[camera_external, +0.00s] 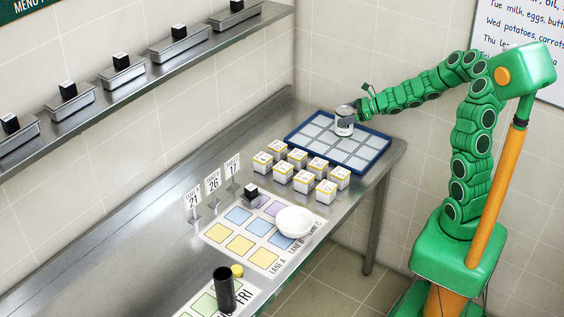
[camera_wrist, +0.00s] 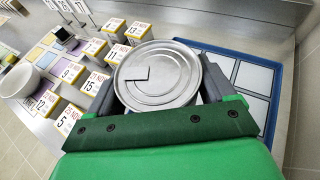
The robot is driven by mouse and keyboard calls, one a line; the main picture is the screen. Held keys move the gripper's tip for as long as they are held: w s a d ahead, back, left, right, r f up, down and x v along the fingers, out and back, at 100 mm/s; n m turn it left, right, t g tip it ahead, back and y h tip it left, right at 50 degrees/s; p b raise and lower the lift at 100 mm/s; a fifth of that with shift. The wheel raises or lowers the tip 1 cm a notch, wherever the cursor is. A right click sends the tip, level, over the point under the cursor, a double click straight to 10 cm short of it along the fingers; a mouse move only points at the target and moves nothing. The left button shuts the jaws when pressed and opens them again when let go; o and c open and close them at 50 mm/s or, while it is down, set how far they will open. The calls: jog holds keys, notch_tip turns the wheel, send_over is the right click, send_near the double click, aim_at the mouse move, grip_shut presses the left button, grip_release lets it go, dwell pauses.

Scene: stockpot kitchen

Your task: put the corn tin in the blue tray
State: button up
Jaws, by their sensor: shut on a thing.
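The tin (camera_external: 344,121) is a silver can with a pale label, held over the blue tray. Its round metal lid (camera_wrist: 158,75) fills the middle of the wrist view; the label wording is too small to read. My gripper (camera_external: 352,115) is shut on the tin, with a dark finger on each side of it in the wrist view (camera_wrist: 158,95). The blue tray (camera_external: 378,163) has a dark blue rim and pale square compartments. Its edge also shows at the right of the wrist view (camera_wrist: 276,100). I cannot tell whether the tin's base touches the tray.
A white bowl (camera_external: 295,221), a lane mat (camera_external: 240,244), table number stands (camera_external: 213,184) and a black cylinder (camera_external: 223,288) are further along the steel counter (camera_external: 150,262). The tray's compartments look empty.

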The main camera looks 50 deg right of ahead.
aim_at(344, 131)
jog(key=shift+f, duration=3.9)
jog(key=o, duration=1.3)
jog(key=shift+f, duration=0.15)
jog(key=shift+c, duration=0.2)
